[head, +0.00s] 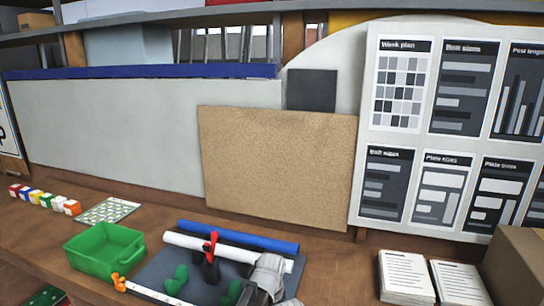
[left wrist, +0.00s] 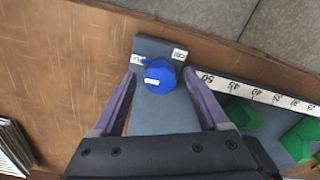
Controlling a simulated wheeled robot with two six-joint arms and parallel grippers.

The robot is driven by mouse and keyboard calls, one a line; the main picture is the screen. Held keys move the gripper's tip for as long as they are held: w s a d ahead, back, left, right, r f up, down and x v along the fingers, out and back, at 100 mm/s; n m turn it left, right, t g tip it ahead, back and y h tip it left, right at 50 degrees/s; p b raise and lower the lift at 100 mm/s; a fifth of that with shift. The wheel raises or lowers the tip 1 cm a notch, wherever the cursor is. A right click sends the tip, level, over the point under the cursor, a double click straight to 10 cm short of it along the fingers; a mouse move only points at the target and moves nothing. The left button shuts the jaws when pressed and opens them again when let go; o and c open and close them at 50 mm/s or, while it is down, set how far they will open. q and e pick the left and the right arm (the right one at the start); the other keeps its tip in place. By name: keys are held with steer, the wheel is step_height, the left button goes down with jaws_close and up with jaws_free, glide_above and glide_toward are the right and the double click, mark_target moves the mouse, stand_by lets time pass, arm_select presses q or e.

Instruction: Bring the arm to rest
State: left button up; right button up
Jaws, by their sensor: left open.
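My left gripper (left wrist: 162,80) is open in the left wrist view, its two purple fingers spread wide. A blue rounded thing with a white label (left wrist: 160,76) shows between the fingers, apart from both. It is on or over a grey-blue surface (left wrist: 165,115); I cannot tell whether it touches. In the head view a grey shape (head: 268,275) stands at the bottom, over the mat's right part; I cannot tell whether it is part of my arm. My right gripper is in neither view.
A green bin (head: 105,265) stands left of the dark mat (head: 155,269). Blue (head: 238,236) and white (head: 208,247) rolls, a red-topped black tool (head: 212,258) and a white ruler (head: 150,294) are close by. Paper stacks (head: 405,277) lie right.

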arm_select(q)
steer(key=n, duration=0.3)
steer(key=shift+n, duration=0.4)
stand_by(0.3)
